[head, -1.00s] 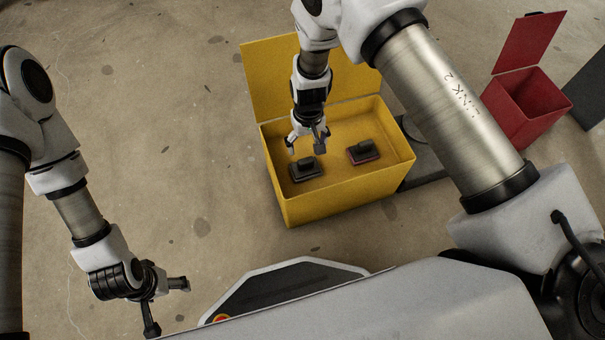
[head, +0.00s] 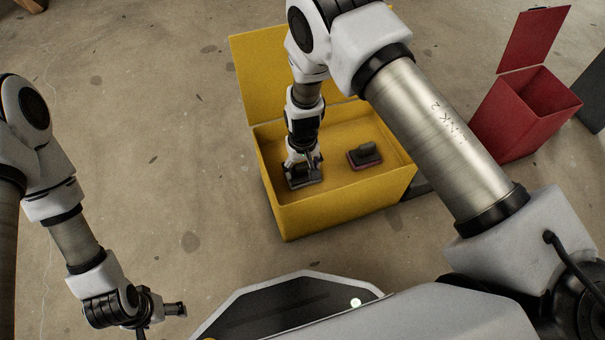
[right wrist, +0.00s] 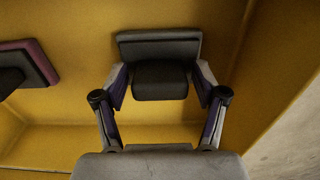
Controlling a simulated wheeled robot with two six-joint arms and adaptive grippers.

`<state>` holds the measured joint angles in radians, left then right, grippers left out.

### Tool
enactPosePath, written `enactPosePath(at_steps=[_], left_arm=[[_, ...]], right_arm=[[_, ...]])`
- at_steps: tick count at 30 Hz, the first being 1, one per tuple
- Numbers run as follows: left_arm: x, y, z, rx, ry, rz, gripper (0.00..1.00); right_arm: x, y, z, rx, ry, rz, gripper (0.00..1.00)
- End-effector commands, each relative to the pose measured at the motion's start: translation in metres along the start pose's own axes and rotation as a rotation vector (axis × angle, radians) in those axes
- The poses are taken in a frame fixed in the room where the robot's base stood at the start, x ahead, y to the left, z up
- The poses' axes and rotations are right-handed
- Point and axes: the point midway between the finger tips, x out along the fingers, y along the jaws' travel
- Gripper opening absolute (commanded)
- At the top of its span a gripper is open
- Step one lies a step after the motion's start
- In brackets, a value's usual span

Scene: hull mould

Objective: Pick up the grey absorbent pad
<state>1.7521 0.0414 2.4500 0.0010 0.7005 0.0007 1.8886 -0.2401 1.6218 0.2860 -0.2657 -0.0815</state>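The grey absorbent pad (head: 305,182) lies on the floor of the yellow box, with a dark block-shaped grip on a flat grey base. It also shows in the right wrist view (right wrist: 158,48). My right gripper (head: 301,164) is down in the box at this pad.
A second pad with a reddish base (head: 365,156) lies to the right in the same yellow box (head: 345,215), whose lid stands open at the back. The box walls surround my right gripper. An open red bin (head: 515,120) stands at the right. The floor left of the box is clear.

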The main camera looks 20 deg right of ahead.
Motion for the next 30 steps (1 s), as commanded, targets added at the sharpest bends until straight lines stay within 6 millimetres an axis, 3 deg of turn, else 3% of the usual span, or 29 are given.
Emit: enactPosePath(at_steps=[1,3,7,8,14,24,30], left_arm=[[0.000,0.000,0.000,0.000,0.000,0.000,0.80],[0.000,0.000,0.000,0.000,0.000,0.000,0.80],[0.000,0.000,0.000,0.000,0.000,0.000,0.80],[0.000,0.000,0.000,0.000,-0.001,0.000,0.80],[-0.004,0.000,0.000,0.000,-0.001,0.000,0.80],[-0.051,0.001,0.001,0.003,-0.003,0.000,0.80],[-0.059,0.001,0.001,0.003,-0.003,0.000,0.80]], right_arm=[[0.000,0.000,0.000,0.000,0.000,0.000,0.42],[0.000,0.000,0.000,0.000,-0.001,0.000,0.17],[0.000,0.000,0.000,0.000,-0.001,0.000,0.15],[0.000,0.000,0.000,0.000,-0.001,0.000,0.09],[-0.005,0.000,0.000,0.001,0.000,0.000,0.09],[-0.083,0.000,-0.001,0.001,-0.001,0.000,0.09],[-0.101,0.000,0.000,0.000,-0.004,0.000,0.09]])
